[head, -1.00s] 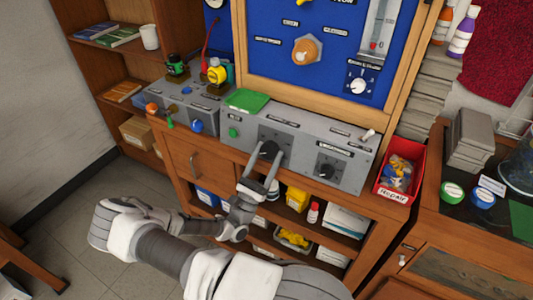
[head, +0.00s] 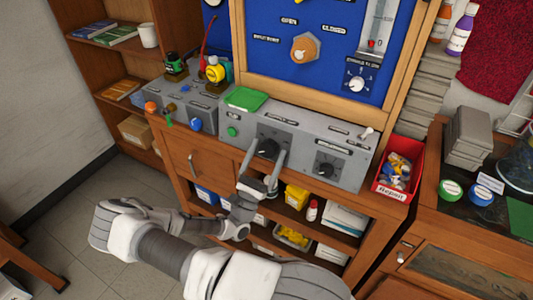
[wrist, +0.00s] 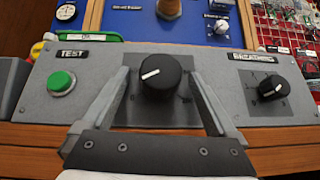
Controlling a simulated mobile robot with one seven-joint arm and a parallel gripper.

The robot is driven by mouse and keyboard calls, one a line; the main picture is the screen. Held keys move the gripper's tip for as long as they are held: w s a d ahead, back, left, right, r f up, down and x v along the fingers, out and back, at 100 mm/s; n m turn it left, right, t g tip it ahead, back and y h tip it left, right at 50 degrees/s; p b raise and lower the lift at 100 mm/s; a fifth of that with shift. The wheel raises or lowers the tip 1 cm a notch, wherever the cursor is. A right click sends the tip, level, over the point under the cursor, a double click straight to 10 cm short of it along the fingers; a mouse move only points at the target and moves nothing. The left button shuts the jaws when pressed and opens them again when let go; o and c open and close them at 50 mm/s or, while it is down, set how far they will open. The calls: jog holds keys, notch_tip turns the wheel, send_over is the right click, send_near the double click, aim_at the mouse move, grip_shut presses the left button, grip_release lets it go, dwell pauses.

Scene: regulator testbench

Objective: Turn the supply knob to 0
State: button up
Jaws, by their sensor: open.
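A black round knob (wrist: 160,77) with a white pointer line sits on a dark square plate on the grey console. Its pointer points left and slightly down in the wrist view. I cannot read its label, so I cannot confirm that it is the supply knob. My gripper (head: 269,155) is open, with one finger on each side of this knob. In the wrist view a gap shows between the knob and each finger. A second black knob (wrist: 272,88), labelled "BREATHING", is to the right, also in the head view (head: 327,168).
A green TEST button (wrist: 62,82) is left of the fingers. A toggle switch (head: 366,132) is at the console's right end. A green block (head: 246,98) lies on top. A red Repair bin (head: 398,178) stands to the right. The blue panel (head: 270,70) rises behind.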

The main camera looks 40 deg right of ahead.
jog(key=shift+a, duration=0.1)
jog(key=b+v, duration=0.2)
jog(key=v, duration=1.5)
jog(key=shift+f, duration=0.15)
jog(key=s+a+r+m+g+y+p, duration=0.1)
jog(key=s+a+r+m+y+p, duration=0.1)
jog(key=r+m+y, duration=0.5)
jog(key=s+a+r+m+g+y+p, duration=0.1)
jog(key=s+a+r+m+y, duration=0.3)
jog(key=r, duration=1.3)
jog(key=s+a+r+m+g+y+p, duration=0.1)
jog(key=a+r+m+y, duration=0.4)
jog(key=r+m+y, duration=0.5)
notch_tip(320, 180, up, 3)
jog(key=s+y+p, duration=0.1)
jog(key=s+y, duration=0.1)
jog(key=y, duration=0.2)
jog(key=shift+s+a+p, duration=0.35)
jog(key=shift+s+p, duration=0.05)
